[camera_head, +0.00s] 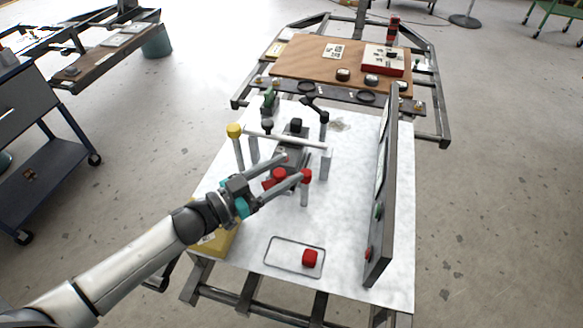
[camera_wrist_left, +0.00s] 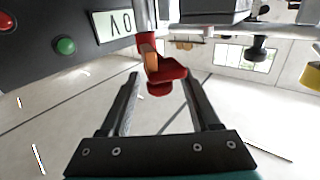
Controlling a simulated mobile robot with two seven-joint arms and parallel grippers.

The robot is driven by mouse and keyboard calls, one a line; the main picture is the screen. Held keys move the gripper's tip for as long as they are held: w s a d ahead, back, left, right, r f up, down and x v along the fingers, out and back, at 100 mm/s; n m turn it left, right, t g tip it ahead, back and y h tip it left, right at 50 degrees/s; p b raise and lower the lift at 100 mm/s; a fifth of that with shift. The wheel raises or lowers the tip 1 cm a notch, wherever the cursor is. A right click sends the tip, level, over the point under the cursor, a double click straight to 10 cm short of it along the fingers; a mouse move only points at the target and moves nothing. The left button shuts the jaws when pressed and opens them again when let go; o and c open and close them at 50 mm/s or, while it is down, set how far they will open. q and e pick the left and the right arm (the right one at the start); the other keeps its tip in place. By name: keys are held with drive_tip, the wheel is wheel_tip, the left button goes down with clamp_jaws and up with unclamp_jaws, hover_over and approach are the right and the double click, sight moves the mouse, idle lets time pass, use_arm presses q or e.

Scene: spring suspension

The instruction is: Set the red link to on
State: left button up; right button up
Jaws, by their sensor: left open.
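My left gripper (camera_head: 294,168) reaches in from the left over the white table. Its two fingers are open, with a red part (camera_head: 279,174) seen between them. In the left wrist view, a red link-like piece (camera_wrist_left: 165,72) with an orange-brown side shows between the spread fingertips (camera_wrist_left: 161,78), and I see no finger closed on it. Another red knob (camera_head: 306,174) tops a grey post by the tip of the nearer finger. I cannot tell which of these red parts is the red link. My right gripper is not in view.
An upright dark panel (camera_head: 381,225) with green (camera_head: 378,212) and red buttons stands along the table's right side. A red block (camera_head: 310,258) lies within an outlined area in front.

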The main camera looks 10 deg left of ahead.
use_arm(q)
drive_tip(key=shift+x, duration=1.3)
clamp_jaws()
idle(0.5)
